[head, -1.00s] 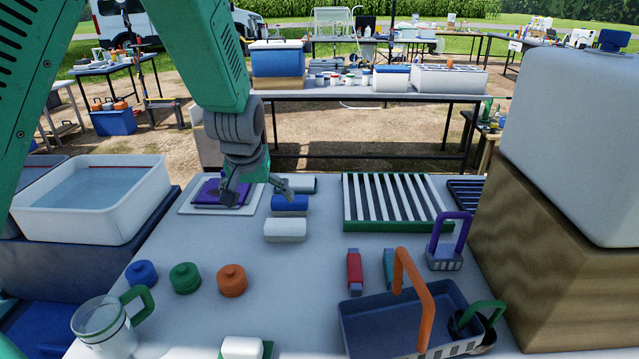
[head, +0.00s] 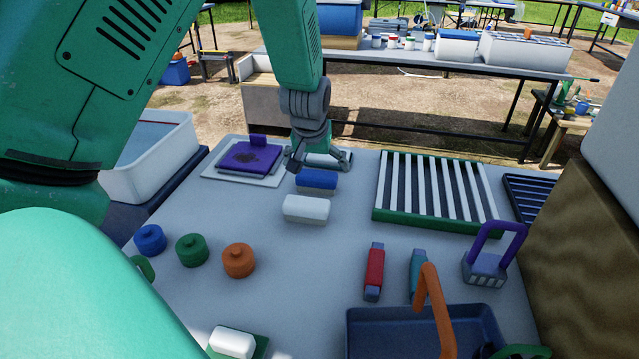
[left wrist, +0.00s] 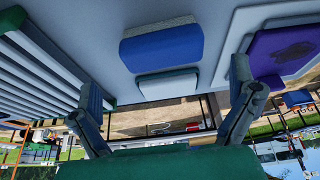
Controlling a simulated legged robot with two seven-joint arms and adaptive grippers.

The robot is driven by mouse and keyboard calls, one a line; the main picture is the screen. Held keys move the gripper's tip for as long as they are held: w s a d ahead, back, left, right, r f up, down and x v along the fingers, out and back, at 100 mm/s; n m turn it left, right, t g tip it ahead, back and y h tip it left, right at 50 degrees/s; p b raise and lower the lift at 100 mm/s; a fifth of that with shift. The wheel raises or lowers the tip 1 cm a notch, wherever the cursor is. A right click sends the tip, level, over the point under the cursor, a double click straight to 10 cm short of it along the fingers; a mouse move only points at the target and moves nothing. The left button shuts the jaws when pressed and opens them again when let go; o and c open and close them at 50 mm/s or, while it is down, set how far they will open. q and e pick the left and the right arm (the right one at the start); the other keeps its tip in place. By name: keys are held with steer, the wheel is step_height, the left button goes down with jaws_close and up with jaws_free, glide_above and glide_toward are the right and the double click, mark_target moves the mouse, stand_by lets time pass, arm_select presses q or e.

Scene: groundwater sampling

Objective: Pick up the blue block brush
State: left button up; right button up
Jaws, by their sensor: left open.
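The blue block brush (head: 317,179) lies on the table, with a blue top and a pale lower part. In the left wrist view the blue block brush (left wrist: 161,46) is at the top centre, not between the fingertips. My left gripper (head: 319,164) is open and empty, just behind the blue brush in the head view. It hangs over a pale block (head: 322,159) behind the blue one, partly hidden by the fingers. That pale block (left wrist: 168,86) shows between the fingers in the left wrist view. My right gripper is not in view.
A white block brush (head: 306,209) lies in front of the blue one. A purple pad (head: 247,158) on a white board is to the left, a slatted green rack (head: 434,226) to the right. Round lids, a red tool (head: 374,272) and a blue basket (head: 395,322) are nearer.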

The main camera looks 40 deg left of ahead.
mark_target(316, 174)
arm_select(q)
steer(key=x, duration=0.2)
steer(key=b+x, duration=0.1)
steer(key=x, duration=0.1)
steer(key=shift+a+f, duration=0.25)
steer(key=shift+a, duration=0.2)
steer(key=shift+w+d+f, duration=0.1)
steer(key=shift+w+f, duration=0.1)
steer(key=shift+f, duration=0.1)
steer(key=shift+d, duration=0.1)
steer(key=shift+d+r, duration=0.1)
steer(key=shift+d, duration=0.05)
steer(key=c, duration=1)
steer(key=shift+a, duration=0.25)
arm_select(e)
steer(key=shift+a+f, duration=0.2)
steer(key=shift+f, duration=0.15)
